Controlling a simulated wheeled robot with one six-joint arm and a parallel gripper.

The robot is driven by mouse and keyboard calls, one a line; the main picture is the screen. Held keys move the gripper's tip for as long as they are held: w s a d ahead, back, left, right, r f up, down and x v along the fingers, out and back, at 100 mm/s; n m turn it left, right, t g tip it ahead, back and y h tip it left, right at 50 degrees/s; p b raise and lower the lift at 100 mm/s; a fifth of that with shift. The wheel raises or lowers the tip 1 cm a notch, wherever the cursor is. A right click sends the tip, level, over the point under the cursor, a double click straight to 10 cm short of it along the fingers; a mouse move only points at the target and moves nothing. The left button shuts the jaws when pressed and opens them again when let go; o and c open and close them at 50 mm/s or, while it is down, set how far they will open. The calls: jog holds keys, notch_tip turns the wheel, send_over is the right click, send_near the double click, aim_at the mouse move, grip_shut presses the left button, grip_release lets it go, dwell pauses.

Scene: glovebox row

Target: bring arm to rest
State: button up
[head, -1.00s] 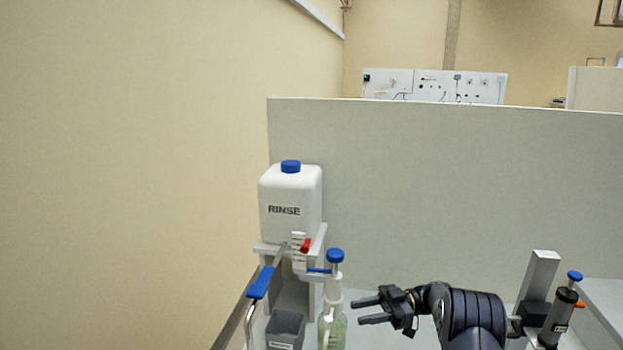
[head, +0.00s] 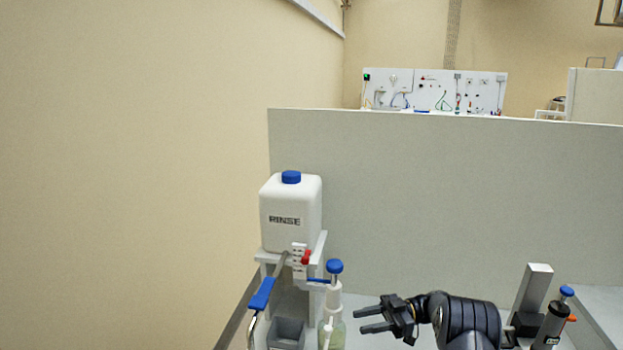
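My gripper (head: 369,319) is at the lower middle right of the head view, at the end of my black arm. Its two fingers point left and stand apart with nothing between them. It is to the right of a pump bottle (head: 334,300) with a blue top, with a visible gap between them in the picture. The lower part of my arm is cut off by the bottom of the frame.
A white RINSE container (head: 291,207) with a blue cap stands on a stand at left. A grey bin (head: 287,333) and a blue-handled lever (head: 262,294) are below it. A black cylinder device (head: 552,325) is at right. A grey partition (head: 440,190) stands behind.

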jog(key=shift+s+a+f+b, duration=0.15)
jog(key=shift+a+b, duration=0.45)
jog(key=shift+b, duration=2.35)
jog(key=b, duration=0.2)
jog(key=shift+s+a+b, duration=0.1)
jog(key=shift+a+b, duration=0.2)
